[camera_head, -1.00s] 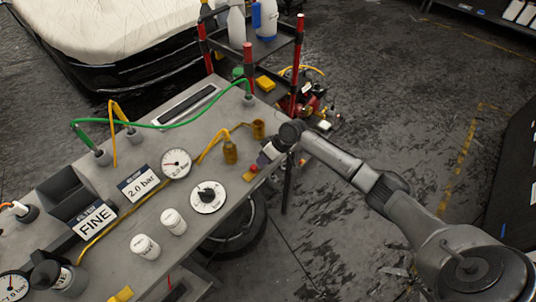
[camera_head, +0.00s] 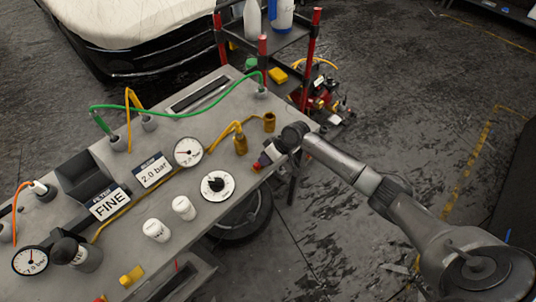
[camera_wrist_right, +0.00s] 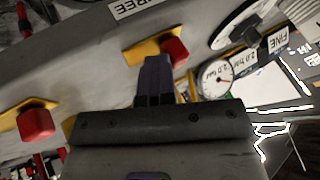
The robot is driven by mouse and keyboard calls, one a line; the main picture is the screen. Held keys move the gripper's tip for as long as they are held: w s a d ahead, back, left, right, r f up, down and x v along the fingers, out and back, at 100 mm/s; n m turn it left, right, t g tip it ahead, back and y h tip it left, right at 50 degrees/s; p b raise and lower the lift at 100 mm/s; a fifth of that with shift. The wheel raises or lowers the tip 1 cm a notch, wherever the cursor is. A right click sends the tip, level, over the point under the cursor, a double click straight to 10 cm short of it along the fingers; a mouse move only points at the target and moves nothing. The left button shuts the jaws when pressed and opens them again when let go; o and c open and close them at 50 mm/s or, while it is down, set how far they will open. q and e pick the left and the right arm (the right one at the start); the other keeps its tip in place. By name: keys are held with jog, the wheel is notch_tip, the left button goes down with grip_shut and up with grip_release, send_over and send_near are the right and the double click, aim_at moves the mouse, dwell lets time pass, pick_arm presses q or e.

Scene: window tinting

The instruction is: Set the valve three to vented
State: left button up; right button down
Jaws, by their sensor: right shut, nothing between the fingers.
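Valves with yellow bodies and red knobs sit along the bench's front edge. In the right wrist view one valve (camera_wrist_right: 172,48) is just beyond my right gripper (camera_wrist_right: 157,65), below a cut-off label (camera_wrist_right: 140,8) whose visible letters end in "REE". A second valve (camera_wrist_right: 36,122) is at the left of that view. My right gripper (camera_head: 262,161) is shut and empty, its dark fingertips close to the valve (camera_head: 256,168) at the bench's right end. I cannot tell whether they touch. My left gripper is not in view.
The grey bench (camera_head: 196,248) carries a round dial (camera_head: 217,186), a pressure gauge (camera_head: 188,152), white jars (camera_head: 156,230) and green and yellow hoses. A red-posted cart (camera_head: 313,45) stands behind. The floor to the right is open.

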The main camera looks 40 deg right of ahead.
jog(key=shift+a, duration=0.1)
jog(key=shift+w+d, duration=0.1)
jog(key=shift+d, duration=0.4)
jog(key=d+b, duration=0.1)
jog(key=d, duration=0.2)
jog(key=shift+w+f, duration=0.1)
jog(key=shift+w, duration=0.05)
jog(key=v, duration=1)
jog(key=shift+p, duration=0.35)
jog(key=shift+d, duration=0.1)
